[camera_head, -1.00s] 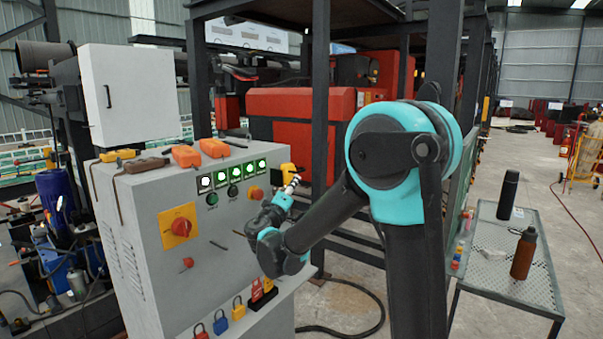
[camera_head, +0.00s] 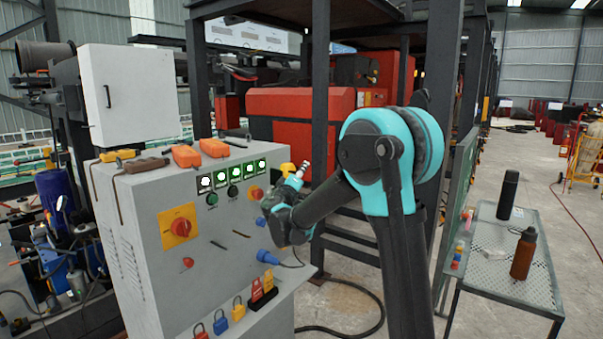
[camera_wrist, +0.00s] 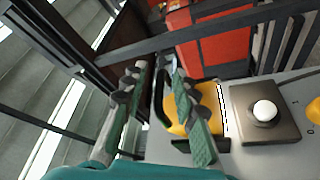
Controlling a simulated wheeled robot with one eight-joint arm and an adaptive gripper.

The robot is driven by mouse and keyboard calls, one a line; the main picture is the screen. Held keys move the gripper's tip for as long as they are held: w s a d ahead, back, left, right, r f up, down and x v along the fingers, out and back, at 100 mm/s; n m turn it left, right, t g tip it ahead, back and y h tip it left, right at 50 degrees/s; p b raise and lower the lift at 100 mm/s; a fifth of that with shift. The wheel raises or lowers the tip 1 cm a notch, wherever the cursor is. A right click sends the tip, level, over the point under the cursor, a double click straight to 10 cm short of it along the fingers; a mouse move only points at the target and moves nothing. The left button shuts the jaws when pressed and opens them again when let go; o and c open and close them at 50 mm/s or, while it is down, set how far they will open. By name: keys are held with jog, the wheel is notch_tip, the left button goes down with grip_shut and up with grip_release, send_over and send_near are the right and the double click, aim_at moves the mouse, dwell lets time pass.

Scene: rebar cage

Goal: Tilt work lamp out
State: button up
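The work lamp appears to be the yellow body with a black bracket on top of the grey control cabinet; its yellow body (camera_wrist: 211,99) is right of centre in the wrist view. My gripper (camera_wrist: 158,72) is open. Its green-padded fingers stand apart, with the right finger in front of the yellow body. The black bracket shows in the gap, close to the right finger; I cannot tell whether they touch. In the head view my gripper (camera_head: 302,170) is small beside the lamp.
The grey cabinet (camera_head: 150,215) has a red rotary switch (camera_head: 178,226), lit buttons and a blue plug (camera_head: 267,257). Orange devices (camera_head: 186,156) lie on top. A dark steel frame post (camera_head: 320,100) stands behind. A mesh table (camera_head: 490,260) with bottles is at right.

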aim_at(293, 165)
grip_shut()
jog(key=shift+r+n, duration=0.15)
jog(key=shift+n, duration=0.15)
jog(key=n, duration=0.1)
jog(key=r+n+y, duration=0.1)
jog(key=shift+w+a+r+n+g, duration=0.15)
jog(key=shift+n+g, duration=0.15)
jog(key=shift+w+a+r+n+g+y, duration=0.15)
jog(key=shift+w+a+r+n+g, duration=0.25)
jog(key=shift+n, duration=0.85)
jog(key=shift+w+a+r+n+g+y, duration=0.1)
jog(key=shift+w+a+r+n+g, duration=0.3)
jog(key=shift+n, duration=0.9)
jog(key=shift+w+a+r+n+g+y, duration=0.15)
jog(key=shift+a+r+n+g, duration=0.5)
jog(key=shift+n, duration=0.6)
jog(key=shift+d+r, duration=0.1)
jog(key=shift+o, duration=0.5)
grip_release()
